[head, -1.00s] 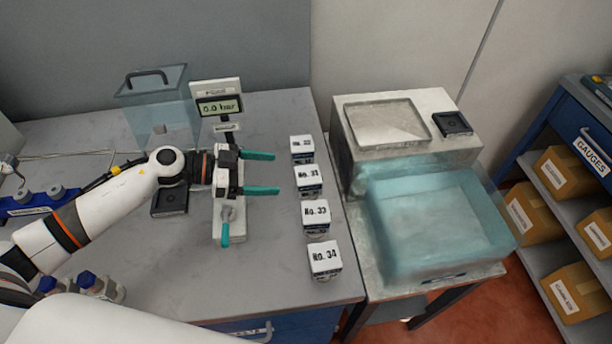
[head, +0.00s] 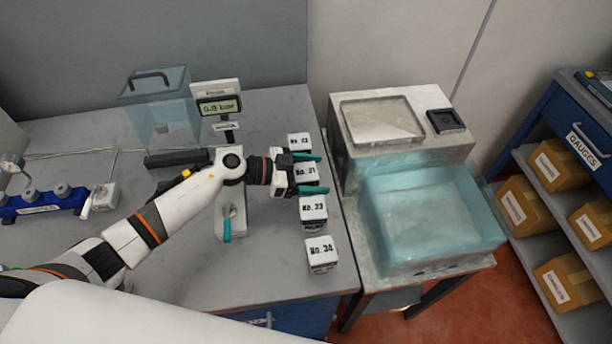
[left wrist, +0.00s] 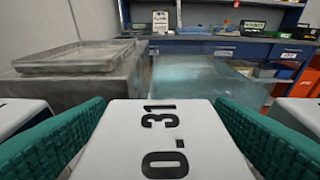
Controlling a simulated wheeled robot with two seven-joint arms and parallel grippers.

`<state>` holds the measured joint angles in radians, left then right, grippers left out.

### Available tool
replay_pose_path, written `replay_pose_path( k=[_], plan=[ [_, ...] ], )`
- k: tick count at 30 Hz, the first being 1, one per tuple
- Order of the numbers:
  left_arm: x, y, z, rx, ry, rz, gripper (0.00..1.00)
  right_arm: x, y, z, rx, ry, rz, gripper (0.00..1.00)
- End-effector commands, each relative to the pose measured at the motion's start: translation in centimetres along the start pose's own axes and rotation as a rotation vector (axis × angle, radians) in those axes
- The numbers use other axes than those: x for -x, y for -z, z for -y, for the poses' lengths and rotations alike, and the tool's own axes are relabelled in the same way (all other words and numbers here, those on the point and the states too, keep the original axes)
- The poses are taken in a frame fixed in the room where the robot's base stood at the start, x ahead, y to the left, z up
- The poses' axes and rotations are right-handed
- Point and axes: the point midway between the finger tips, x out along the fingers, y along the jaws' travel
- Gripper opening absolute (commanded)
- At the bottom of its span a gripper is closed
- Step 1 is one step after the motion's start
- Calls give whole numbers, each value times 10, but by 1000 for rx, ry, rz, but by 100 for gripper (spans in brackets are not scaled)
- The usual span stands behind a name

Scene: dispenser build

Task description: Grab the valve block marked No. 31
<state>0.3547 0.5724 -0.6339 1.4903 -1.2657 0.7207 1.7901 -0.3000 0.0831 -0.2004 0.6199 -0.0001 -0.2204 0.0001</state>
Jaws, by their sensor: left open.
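The valve block No. 31 (head: 305,172) is a white-topped cube, second from the back in a row near the bench's right edge. My left gripper (head: 308,174) has its teal fingers around it, one on each side. In the left wrist view, the block's white top marked 31 (left wrist: 165,140) fills the space between the two open teal fingers (left wrist: 160,135). I cannot tell whether the fingers touch it. My right gripper is not in view.
Block No. 32 (head: 299,141) stands just behind; blocks No. 33 (head: 313,209) and No. 34 (head: 321,252) stand in front. A pressure display (head: 218,105) and clear lidded box (head: 160,110) are at the back. A translucent blue tub (head: 430,225) is to the right.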

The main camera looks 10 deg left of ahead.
Motion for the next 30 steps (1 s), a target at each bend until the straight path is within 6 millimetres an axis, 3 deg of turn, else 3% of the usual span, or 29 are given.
replay_pose_path(
  k=[6,18,30],
  plan=[
    [0,1,0,0,0,-1,76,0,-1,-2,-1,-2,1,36],
    [0,1,0,0,0,-1,10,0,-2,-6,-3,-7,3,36],
    [2,-8,-1,-3,0,2,10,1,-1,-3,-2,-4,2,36]
  ],
)
